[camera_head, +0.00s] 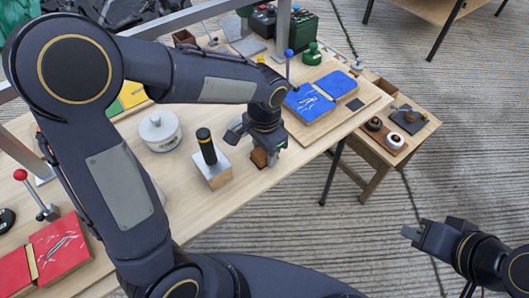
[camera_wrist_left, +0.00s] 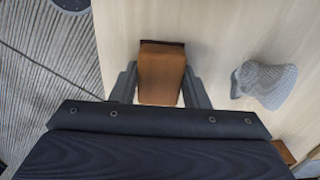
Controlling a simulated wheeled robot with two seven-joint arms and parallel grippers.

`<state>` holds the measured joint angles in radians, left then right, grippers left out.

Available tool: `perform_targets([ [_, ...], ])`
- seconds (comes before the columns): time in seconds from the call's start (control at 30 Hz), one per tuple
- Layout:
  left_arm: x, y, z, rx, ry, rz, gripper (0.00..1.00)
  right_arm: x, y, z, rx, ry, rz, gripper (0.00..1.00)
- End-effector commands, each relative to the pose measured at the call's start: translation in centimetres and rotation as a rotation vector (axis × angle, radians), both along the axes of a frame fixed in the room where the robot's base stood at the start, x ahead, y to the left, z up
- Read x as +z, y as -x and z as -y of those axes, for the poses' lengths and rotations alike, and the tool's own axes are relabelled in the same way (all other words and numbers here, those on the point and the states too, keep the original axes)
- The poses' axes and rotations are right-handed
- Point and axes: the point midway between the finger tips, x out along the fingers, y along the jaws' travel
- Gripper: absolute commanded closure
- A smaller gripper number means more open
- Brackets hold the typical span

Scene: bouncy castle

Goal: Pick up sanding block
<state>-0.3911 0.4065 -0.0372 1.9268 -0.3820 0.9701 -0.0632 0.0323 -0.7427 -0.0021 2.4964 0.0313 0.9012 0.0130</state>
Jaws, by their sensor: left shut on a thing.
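The sanding block appears to be the brown block (camera_head: 259,158) at the front edge of the long wooden table, partly hidden under my left gripper. In the left wrist view the brown block (camera_wrist_left: 161,75) sits between the two fingers, with a darker strip along its far edge. My left gripper (camera_head: 263,149) points down over the table and is shut on this block. In the left wrist view my left gripper (camera_wrist_left: 160,92) has a finger on each side of it. My right gripper (camera_head: 411,233) is off the table at lower right, away from the block; its finger opening is unclear.
A metal block with a black upright handle (camera_head: 213,171) stands close left of my left gripper. A round white-grey pot (camera_head: 160,130) is farther left. Blue boards (camera_head: 309,103) lie to the right. A smaller wooden table (camera_head: 425,130) stands beyond. Open floor lies in front.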

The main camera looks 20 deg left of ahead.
Motion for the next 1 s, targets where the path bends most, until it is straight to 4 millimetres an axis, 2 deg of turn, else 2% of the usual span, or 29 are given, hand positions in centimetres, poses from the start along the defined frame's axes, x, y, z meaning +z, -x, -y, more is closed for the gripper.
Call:
perform_targets([
  [0.27,0.7,0.0,0.0,0.0,0.0,0.002,0.83,0.2,0.0,0.0,0.0,0.0,0.0,1.0],
  [0.47,3.4,-0.1,0.0,0.001,0.002,0.005,0.83,0.9,0.0,0.0,0.0,0.0,0.0,1.0],
  [0.77,9.9,2.3,5.2,-0.007,0.003,0.005,0.83,2.3,0.0,0.0,0.0,0.0,0.0,1.0],
  [0.9,11.1,3.8,8.5,-0.008,0.001,0.001,0.83,2.4,0.0,0.0,0.0,0.0,0.0,1.0],
  [1.0,11.9,4.6,10.2,-0.004,0.0,0.002,0.83,2.6,0.0,0.0,0.0,0.0,0.0,1.0],
])
